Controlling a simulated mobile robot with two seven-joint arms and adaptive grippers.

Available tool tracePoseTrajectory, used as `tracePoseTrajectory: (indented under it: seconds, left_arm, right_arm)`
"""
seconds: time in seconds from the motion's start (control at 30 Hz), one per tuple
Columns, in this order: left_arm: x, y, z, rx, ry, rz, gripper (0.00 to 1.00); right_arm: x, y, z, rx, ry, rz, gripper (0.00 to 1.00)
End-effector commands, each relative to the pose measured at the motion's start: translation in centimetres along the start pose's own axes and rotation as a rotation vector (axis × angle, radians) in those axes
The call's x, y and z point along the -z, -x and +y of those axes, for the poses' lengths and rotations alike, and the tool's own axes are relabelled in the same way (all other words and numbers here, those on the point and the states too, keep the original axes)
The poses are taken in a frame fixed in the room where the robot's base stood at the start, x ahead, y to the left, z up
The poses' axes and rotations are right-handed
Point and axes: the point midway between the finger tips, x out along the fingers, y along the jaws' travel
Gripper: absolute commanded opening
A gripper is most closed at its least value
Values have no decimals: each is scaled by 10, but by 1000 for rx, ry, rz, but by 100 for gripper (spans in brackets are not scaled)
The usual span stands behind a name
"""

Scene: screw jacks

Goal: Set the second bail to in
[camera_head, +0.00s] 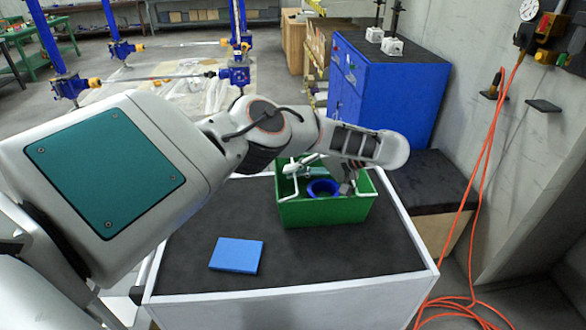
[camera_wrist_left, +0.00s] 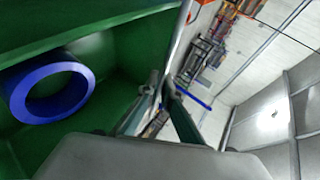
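A green crate (camera_head: 325,212) stands at the back of the dark-topped table. A thin pale bail (camera_head: 296,184) shows at its left end in the head view. My left gripper (camera_head: 348,184) reaches down at the crate's right side, partly hidden by my wrist. In the left wrist view a grey metal bar, which looks like the other bail (camera_wrist_left: 180,38), runs down along the crate's rim to between the fingertips of my left gripper (camera_wrist_left: 162,85). The fingers look closed on it. Its far end is hidden. My right gripper is not in view.
A blue ring (camera_head: 322,188) lies inside the crate; it also shows in the left wrist view (camera_wrist_left: 48,92). A flat blue block (camera_head: 236,255) lies on the table (camera_head: 330,262), whose front right is clear. A blue cabinet (camera_head: 385,85) stands behind; an orange hose (camera_head: 484,170) hangs right.

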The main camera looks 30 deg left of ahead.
Motion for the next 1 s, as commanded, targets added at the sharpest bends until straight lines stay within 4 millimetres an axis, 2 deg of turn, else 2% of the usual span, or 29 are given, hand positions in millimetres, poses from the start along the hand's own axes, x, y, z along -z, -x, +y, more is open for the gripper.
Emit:
tracePoseTrajectory:
  seconds: [0.3,0.87,0.93,0.97,1.0]
  left_arm:
    - [-1,-2,5,70,-30,-2,0]
    - [-2,-2,5,84,-38,-3,0]
    - [-2,-2,5,84,-37,-3,17]
    - [-2,-2,5,84,-37,-3,22]
    - [-2,-2,5,84,-37,-3,22]
  right_arm:
    - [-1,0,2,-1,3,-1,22]
    - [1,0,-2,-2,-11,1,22]
    - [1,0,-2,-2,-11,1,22]
    - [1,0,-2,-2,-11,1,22]
    - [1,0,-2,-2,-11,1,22]
